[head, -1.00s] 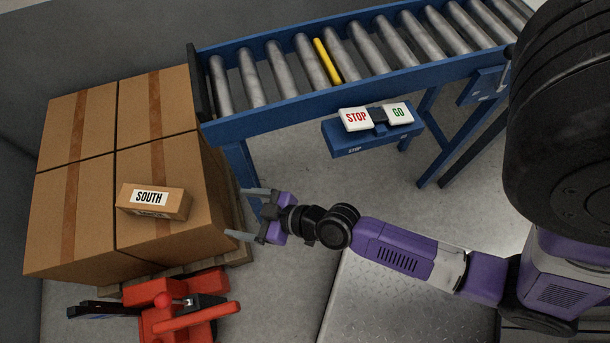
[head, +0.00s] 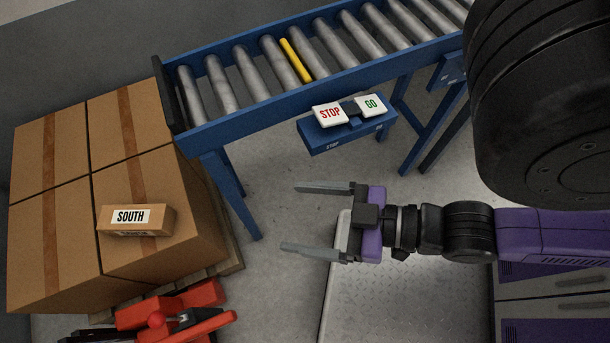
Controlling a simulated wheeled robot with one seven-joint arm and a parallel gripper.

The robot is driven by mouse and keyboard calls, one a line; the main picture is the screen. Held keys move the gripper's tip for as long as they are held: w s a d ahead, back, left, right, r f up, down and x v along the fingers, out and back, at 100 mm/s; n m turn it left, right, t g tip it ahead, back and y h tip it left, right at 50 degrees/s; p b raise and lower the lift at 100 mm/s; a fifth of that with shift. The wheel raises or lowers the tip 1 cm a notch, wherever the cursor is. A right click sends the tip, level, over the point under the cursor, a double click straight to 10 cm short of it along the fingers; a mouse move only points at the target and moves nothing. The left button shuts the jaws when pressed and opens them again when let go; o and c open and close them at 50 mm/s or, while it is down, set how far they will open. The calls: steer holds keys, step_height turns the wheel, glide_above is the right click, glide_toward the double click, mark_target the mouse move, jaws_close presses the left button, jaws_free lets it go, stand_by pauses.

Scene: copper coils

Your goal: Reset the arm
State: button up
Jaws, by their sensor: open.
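My gripper (head: 288,218) is open and empty, with its two grey fingers apart and pointing left. It hangs in free air to the right of the stacked cartons and below the conveyor in the picture. My purple and black arm (head: 455,230) runs from the gripper to the right edge. A small box labelled SOUTH (head: 137,219) lies on top of the large cartons (head: 60,225), apart from my gripper.
A blue roller conveyor (head: 235,128) with one yellow roller crosses the top. STOP (head: 330,114) and GO (head: 371,105) buttons sit on its front side. A red pallet jack (head: 180,318) stands at the lower left. Bare floor lies between cartons and gripper.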

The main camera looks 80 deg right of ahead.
step_height(320, 180, up, 11)
steer(key=p, duration=1.1)
